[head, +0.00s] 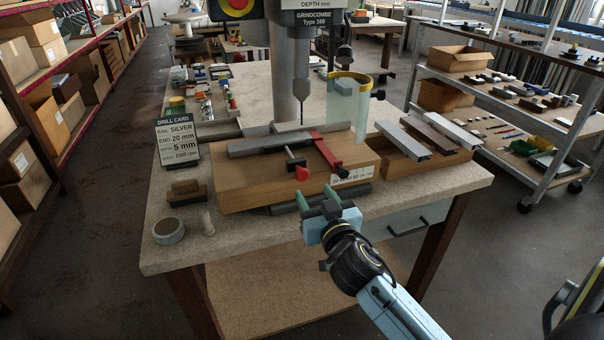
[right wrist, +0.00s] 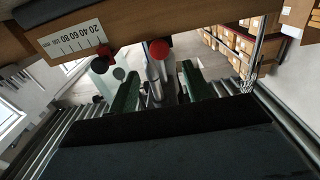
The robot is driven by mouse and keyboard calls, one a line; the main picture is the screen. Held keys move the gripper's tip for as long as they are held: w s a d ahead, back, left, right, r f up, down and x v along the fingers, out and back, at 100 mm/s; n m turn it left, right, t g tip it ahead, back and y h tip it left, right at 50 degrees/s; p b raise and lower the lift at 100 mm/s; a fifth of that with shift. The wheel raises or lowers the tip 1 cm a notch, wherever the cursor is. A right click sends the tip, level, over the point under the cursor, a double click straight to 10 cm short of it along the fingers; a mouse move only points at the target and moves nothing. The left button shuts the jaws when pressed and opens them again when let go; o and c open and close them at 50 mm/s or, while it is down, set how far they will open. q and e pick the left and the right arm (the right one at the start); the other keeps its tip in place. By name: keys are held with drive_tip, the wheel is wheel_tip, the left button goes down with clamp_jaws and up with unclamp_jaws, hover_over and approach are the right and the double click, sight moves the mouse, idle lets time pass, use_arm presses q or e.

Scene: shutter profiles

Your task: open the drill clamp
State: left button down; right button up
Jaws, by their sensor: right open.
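The drill clamp (head: 326,151) has a red arm lying across the silver profile (head: 258,145) on the wooden drill bed (head: 240,188). Its dark lever ends in a red knob (head: 302,174) that sticks out over the front edge. My right gripper (head: 316,196) is open and empty, just in front of and below the knob, apart from it. In the right wrist view the red knob (right wrist: 158,49) appears between and beyond the tips of the green fingers (right wrist: 159,72). My left gripper is not in view.
The drill bit (head: 302,108) hangs above the bed. A drill card (head: 177,140) stands at the left. A tape roll (head: 168,231) sits at the table's front left corner. The space before the table is free.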

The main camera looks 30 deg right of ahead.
sight(303, 176)
drive_tip(key=x, duration=0.9)
drive_tip(key=shift+w, duration=0.15)
clamp_jaws()
